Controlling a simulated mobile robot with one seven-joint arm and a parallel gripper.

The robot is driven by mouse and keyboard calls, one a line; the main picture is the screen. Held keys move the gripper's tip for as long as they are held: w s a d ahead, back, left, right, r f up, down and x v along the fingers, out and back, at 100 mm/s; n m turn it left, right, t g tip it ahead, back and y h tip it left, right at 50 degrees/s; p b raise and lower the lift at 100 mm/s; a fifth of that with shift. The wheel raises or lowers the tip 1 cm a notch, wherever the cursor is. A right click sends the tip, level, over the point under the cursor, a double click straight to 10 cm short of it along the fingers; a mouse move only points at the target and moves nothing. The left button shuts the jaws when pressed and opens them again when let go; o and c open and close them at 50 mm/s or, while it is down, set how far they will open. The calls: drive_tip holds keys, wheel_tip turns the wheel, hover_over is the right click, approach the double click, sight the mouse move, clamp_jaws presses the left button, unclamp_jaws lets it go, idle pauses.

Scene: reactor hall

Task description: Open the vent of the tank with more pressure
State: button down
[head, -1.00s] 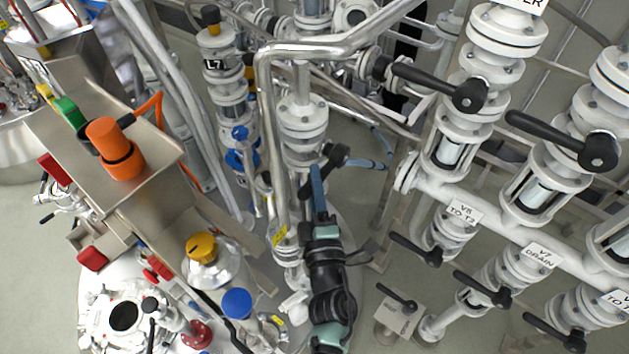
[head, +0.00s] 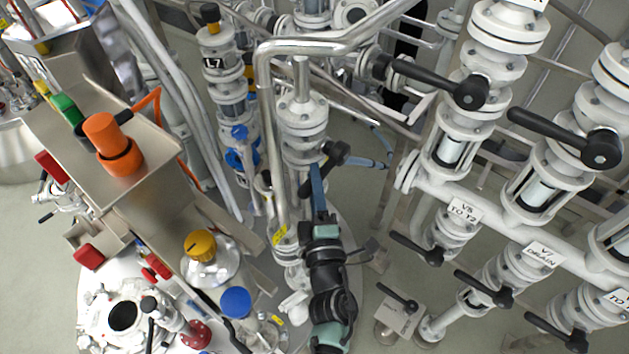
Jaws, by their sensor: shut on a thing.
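My gripper (head: 320,178), at the end of my black and teal arm, reaches up beside the white flanged pipe column in the middle of the head view. The exact contact is small and partly hidden. A steel tank top (head: 105,287) with an open round port lies at the lower left. Part of another tank (head: 20,150) shows at the far left edge. No pressure reading is legible.
A bent steel pipe (head: 268,130) runs close to the left of my gripper. Black lever valves, such as the one labelled V7 DRAIN (head: 540,256), crowd the right. Some floor is bare at lower right.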

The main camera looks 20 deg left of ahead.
drive_tip(key=w+d+f+n+g+y+b, duration=0.1)
drive_tip(key=n+g+y+b, duration=0.3)
drive_tip(key=n+b, duration=0.6)
drive_tip(key=w+d+f+n+g+y+b, duration=0.1)
drive_tip(key=w+f+n+g+y+b, duration=0.3)
drive_tip(key=b, duration=2.5)
drive_tip(key=w+d+f+n+g+y+b, duration=0.1)
drive_tip(key=w+f+n+g+y+b, duration=0.2)
drive_tip(key=n+y+b, duration=0.8)
drive_tip(key=shift+w+d+f+n+g+b, duration=0.25)
drive_tip(key=shift+n+g+b, duration=0.65)
drive_tip(key=shift+n+b, duration=2.7)
drive_tip(key=shift+s+r+m+b, duration=0.1)
drive_tip(key=shift+s+m+b, duration=0.05)
drive_tip(key=shift+m+b, duration=0.5)
drive_tip(key=c, duration=0.7)
unclamp_jaws()
drive_tip(key=shift+g, duration=0.5)
